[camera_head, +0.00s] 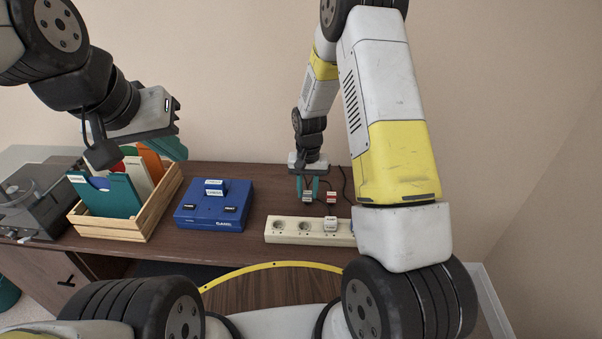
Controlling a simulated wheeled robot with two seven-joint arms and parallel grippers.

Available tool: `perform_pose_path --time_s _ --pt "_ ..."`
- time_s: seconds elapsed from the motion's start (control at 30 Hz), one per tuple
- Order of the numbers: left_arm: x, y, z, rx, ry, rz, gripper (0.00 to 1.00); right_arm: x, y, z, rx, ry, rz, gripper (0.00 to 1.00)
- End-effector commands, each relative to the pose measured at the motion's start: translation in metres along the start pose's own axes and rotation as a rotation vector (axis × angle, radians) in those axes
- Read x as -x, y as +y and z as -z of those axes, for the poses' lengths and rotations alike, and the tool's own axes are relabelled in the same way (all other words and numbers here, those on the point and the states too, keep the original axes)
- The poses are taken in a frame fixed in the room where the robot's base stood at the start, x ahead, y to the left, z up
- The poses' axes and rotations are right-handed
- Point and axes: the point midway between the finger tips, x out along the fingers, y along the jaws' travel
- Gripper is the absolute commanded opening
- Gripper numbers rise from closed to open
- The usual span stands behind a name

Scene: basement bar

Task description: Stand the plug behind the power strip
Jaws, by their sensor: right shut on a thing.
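The cream power strip (285,237) lies along the front right of the brown desk, with sockets along its top. A white plug (331,224) sits in a socket toward its right end, with a dark cord. My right gripper (308,188) is behind the strip, pointing down, shut on a small plug with a white label (308,196). Whether this plug touches the desk is unclear. A red-and-white label (331,197) shows just right of it, near the cords. My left gripper (150,148) is raised over the wooden crate, far from the strip; its finger gap is not clear.
A blue box (214,222) with small labelled pieces stands left of the strip. Further left are a wooden crate (148,228) of folders and a grey turntable-like device (28,205). Dark cords (345,183) run behind the strip. Desk behind the blue box is clear.

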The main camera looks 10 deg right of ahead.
Motion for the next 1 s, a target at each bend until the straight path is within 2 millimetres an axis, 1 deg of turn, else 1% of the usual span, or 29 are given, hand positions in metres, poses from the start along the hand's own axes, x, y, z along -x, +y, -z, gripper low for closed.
perform_pose_path --time_s 0.03,0.1,0.13,0.43,0.53,0.67,0.9,1.0 --pt "0.000 0.000 0.000 0.000 0.000 0.000 0.00 -0.001 0.000 0.000 0.000 0.000 0.000 0.34" --pt "0.000 0.000 0.000 0.000 0.000 0.000 0.00 -0.001 0.000 0.000 0.000 0.000 0.000 0.48" --pt "0.000 0.000 0.000 0.000 0.000 0.000 0.00 -0.001 0.000 0.000 0.000 0.000 0.000 0.52" --pt "0.000 0.000 0.000 0.000 0.000 0.000 0.00 0.000 0.000 0.000 0.000 0.000 0.000 0.52" --pt "0.000 0.000 0.000 0.000 0.000 0.000 0.00 0.006 0.000 0.001 0.000 0.002 0.001 0.52" --pt "0.000 0.000 0.000 0.000 0.000 0.000 0.00 0.025 -0.001 0.001 0.000 0.004 0.001 0.52" --pt "0.000 0.000 0.000 0.000 0.000 0.000 0.00 0.078 0.000 0.001 0.000 0.004 0.002 0.52" --pt "0.000 0.000 0.000 0.000 0.000 0.000 0.00 0.097 0.000 0.001 0.000 0.004 0.002 0.52"
